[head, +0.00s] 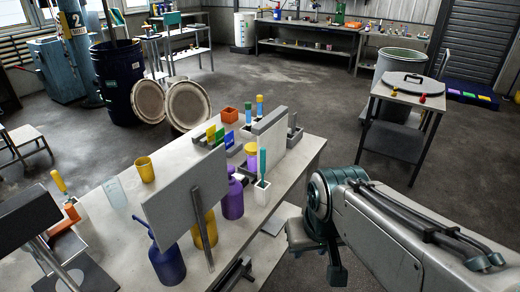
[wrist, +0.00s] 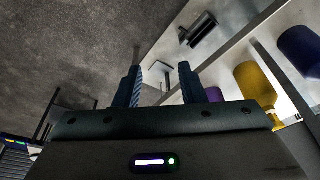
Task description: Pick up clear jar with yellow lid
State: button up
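No jar can be made out for certain as clear with a yellow lid. A pale see-through cup (head: 116,193) without a visible lid stands at the bench's left, near a yellow cup (head: 145,169). My gripper (wrist: 160,68) is open in the wrist view, with nothing between its two fingers. It is apart from the bottles there.
A grey upright panel (head: 180,197) blocks part of the bench. A second pale panel (head: 272,135) stands farther back. The floor (head: 290,80) beyond is open.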

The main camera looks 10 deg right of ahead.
aim_at(251, 161)
jog(key=z, duration=0.6)
jog(key=i, duration=0.85)
